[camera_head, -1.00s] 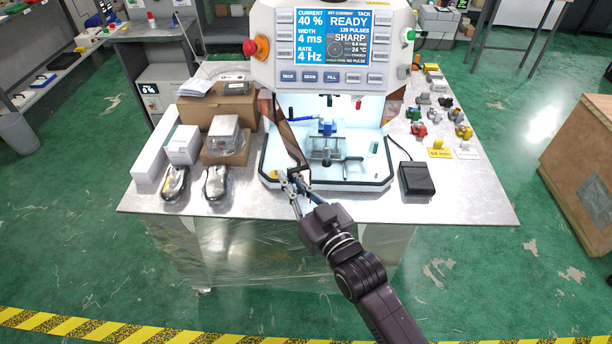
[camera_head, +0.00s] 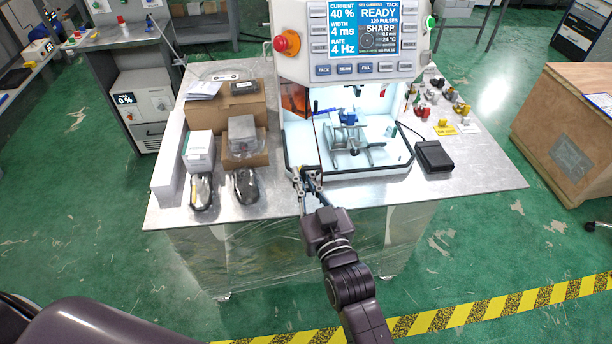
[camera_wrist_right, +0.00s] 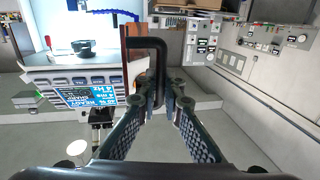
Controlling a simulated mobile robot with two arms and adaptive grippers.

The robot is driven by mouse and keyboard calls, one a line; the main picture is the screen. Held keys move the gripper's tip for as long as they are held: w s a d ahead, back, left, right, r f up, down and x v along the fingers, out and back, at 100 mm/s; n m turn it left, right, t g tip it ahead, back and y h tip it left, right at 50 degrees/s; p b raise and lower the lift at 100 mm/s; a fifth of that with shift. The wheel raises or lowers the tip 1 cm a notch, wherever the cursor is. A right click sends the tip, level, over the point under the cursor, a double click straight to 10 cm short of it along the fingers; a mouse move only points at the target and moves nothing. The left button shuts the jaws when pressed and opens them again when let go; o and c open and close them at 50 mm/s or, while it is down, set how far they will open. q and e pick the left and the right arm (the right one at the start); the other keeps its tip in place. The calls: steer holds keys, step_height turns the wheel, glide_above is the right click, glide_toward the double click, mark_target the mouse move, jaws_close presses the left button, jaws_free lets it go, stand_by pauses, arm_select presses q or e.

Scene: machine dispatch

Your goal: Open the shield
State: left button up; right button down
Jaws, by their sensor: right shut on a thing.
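The welding machine's shield (camera_head: 294,100) is an orange-brown tinted panel at the left side of the lit chamber (camera_head: 375,160). It stands swung out, seen nearly edge-on, and the chamber front is uncovered. In the right wrist view its orange edge (camera_wrist_right: 136,74) shows behind a black bent handle (camera_wrist_right: 150,43). My right gripper (camera_head: 305,176) is at the chamber's front left corner. In the wrist view the right gripper (camera_wrist_right: 161,100) is shut on the lower part of the handle. My left gripper is out of view.
A blue-topped fixture (camera_head: 347,118) stands inside the chamber. Boxes (camera_head: 232,108) and two grey devices (camera_head: 245,187) lie left of the machine on the metal table (camera_head: 480,177). A black pedal (camera_head: 433,157) and small coloured parts lie right.

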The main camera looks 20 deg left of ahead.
steer(key=shift+w+d+r, duration=0.1)
steer(key=shift+r, duration=0.05)
steer(key=c, duration=2.3)
jaws_free()
steer(key=shift+c, duration=0.2)
steer(key=shift+d, duration=0.1)
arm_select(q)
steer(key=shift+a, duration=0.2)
arm_select(e)
steer(key=v, duration=1.1)
steer(key=shift+s, duration=0.35)
steer(key=shift+d, duration=0.15)
